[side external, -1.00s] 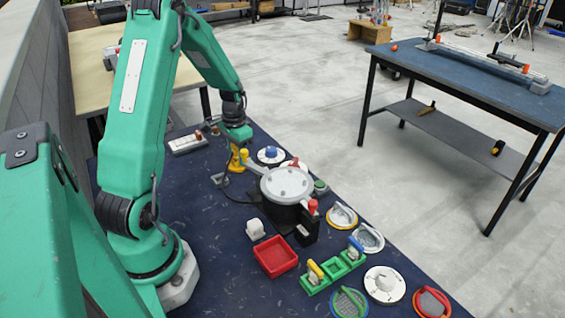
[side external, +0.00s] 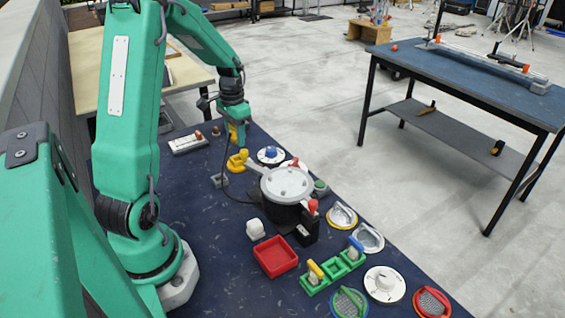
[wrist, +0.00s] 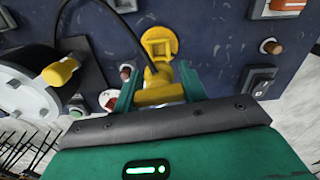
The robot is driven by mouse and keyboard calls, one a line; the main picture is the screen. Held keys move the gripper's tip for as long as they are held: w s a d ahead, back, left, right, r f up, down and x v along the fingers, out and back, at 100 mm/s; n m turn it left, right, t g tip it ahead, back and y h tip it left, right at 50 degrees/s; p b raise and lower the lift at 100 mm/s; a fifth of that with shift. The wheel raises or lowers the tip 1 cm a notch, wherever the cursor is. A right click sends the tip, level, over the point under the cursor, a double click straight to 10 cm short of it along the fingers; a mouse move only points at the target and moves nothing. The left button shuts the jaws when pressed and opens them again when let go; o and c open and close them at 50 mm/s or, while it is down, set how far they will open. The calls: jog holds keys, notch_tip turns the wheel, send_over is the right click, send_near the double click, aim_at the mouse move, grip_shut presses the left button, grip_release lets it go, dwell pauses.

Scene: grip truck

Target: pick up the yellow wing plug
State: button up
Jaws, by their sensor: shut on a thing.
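The yellow wing plug (wrist: 160,91) is between the two green fingers of my gripper (wrist: 158,92) in the wrist view. My gripper is shut on it. In the side view my gripper (side external: 240,138) is above the dark blue table, and a yellow part of the plug (side external: 233,132) shows at its fingers. A yellow round socket plate (wrist: 158,42) with a square recess lies on the panel just beyond the plug. The plug appears apart from it. The fingers hide part of the plug.
A round grey-lidded device (side external: 287,184) stands close by, its lever ending in a yellow knob (wrist: 61,71). A red tray (side external: 275,257) and several colored fixtures lie toward the front.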

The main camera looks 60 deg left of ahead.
jog(key=shift+r, duration=1.55)
jog(key=s+d+f+m, duration=0.1)
jog(key=s+d+f, duration=0.2)
jog(key=s, duration=0.5)
jog(key=shift+d, duration=0.8)
jog(key=shift+f, duration=0.25)
jog(key=shift+f, duration=2.35)
jog(key=shift+f, duration=1.45)
dwell(0.7)
